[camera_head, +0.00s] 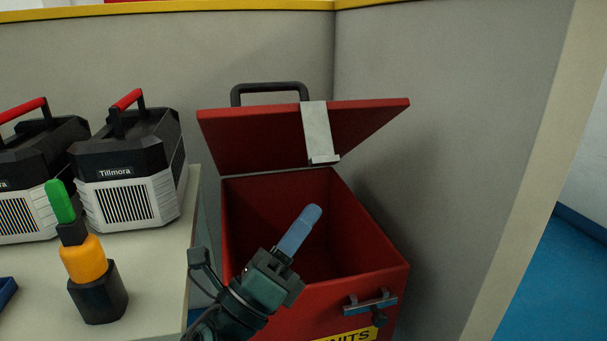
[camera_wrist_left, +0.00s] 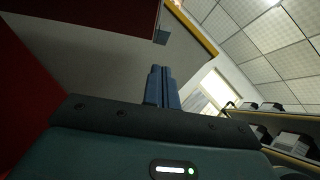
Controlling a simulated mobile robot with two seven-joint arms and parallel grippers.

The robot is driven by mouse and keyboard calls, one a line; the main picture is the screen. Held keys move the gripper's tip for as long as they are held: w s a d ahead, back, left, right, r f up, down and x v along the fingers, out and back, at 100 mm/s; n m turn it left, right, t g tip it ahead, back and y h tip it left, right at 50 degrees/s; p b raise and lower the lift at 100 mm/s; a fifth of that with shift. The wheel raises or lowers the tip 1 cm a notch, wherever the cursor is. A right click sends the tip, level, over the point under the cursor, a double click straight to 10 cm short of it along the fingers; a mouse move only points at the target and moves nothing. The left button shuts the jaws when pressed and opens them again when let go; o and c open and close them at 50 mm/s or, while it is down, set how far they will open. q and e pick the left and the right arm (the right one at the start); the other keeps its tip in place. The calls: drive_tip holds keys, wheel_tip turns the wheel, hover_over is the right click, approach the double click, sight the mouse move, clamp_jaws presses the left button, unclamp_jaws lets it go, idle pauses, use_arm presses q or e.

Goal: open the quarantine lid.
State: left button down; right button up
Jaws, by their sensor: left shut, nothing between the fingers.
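The red quarantine box (camera_head: 350,300) stands in the corner of the grey partition walls. Its red lid (camera_head: 255,135) is raised and tilted open, so the dark inside shows. A grey metal hasp strap (camera_head: 317,132) hangs on the lid, and a black handle (camera_head: 270,87) shows at its top. A latch fitting (camera_head: 370,303) is on the front of the box. My left gripper (camera_head: 312,214) is in front of and over the opening, its blue fingers together and empty, apart from the lid. In the left wrist view the fingers (camera_wrist_left: 160,85) are closed. My right gripper is not in view.
A pale table (camera_head: 150,290) at left holds two Tillmora units (camera_head: 130,170) with red-topped handles, and a black, orange and green signal light (camera_head: 85,265). Grey partitions (camera_head: 450,150) stand close behind and right of the box. Blue floor (camera_head: 560,270) shows at far right.

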sight(320, 164)
use_arm(q)
drive_tip(key=w+r, duration=0.1)
drive_tip(key=w+r+p, duration=0.1)
drive_tip(key=r, duration=0.1)
drive_tip(key=shift+w+r, duration=0.15)
drive_tip(key=shift+w, duration=0.1)
drive_tip(key=shift+w+a+r+p, duration=0.1)
drive_tip(key=shift+w+r+p, duration=0.15)
drive_tip(key=shift+p, duration=0.1)
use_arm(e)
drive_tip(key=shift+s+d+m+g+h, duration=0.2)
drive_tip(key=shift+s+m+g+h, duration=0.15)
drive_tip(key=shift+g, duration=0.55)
use_arm(q)
drive_tip(key=shift+r, duration=0.1)
